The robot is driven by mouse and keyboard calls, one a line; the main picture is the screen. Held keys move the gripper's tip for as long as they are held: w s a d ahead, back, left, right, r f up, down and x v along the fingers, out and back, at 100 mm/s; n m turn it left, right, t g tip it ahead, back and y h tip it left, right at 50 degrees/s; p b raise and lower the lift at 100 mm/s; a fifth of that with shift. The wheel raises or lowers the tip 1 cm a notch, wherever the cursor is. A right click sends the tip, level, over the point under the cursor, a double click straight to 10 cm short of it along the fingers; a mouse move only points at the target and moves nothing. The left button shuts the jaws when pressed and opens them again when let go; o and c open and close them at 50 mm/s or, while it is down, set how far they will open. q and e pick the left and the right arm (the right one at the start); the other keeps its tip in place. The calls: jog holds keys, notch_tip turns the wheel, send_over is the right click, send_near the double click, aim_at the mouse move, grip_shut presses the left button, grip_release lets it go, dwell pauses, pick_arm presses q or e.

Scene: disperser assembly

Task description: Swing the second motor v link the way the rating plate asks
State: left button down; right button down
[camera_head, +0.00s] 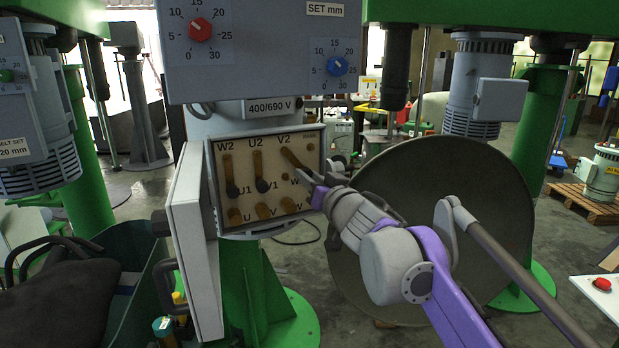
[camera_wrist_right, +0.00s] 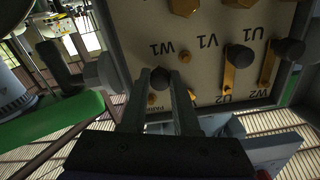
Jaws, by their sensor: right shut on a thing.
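The open terminal box (camera_head: 212,165) has a tan board with terminals marked W2, U2 and V2 along the top. The v link (camera_head: 291,156) is a brass strip that slants down to the right from V2. My right gripper (camera_head: 307,180) is shut on the link's dark knob, which also shows between the fingers (camera_wrist_right: 165,82) in the right wrist view. The fingers hide part of this strip. The w link (camera_head: 228,172) and the u link (camera_head: 260,170) hang straight down, with dark knobs at their lower ends. The rating plate (camera_head: 272,107) reads 400/690 V. My left gripper is out of view.
The box's open door (camera_head: 190,245) stands at its left. A panel (camera_head: 262,50) with red and blue dials hangs above. A large round plate (camera_head: 450,230) stands behind my right arm. Brass terminals line the board's lower row.

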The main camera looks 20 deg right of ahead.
jog(key=shift+a+f, duration=0.1)
jog(key=shift+s+a+f+m+b, duration=0.15)
jog(key=shift+a+m, duration=0.45)
jog(key=shift+m, duration=0.65)
jog(key=shift+s+a+f+m+b, duration=0.15)
jog(key=shift+a+m, duration=0.45)
jog(key=shift+m, duration=0.7)
jog(key=shift+a+f+m+b, duration=0.15)
jog(key=shift+a+m, duration=0.45)
jog(key=shift+m, duration=0.65)
jog(key=c, duration=0.6)
grip_release()
jog(key=shift+c, duration=0.2)
jog(key=s+d, duration=0.1)
jog(key=s, duration=0.9)
jog(key=shift+s+d+b, duration=0.3)
jog(key=shift+s, duration=0.05)
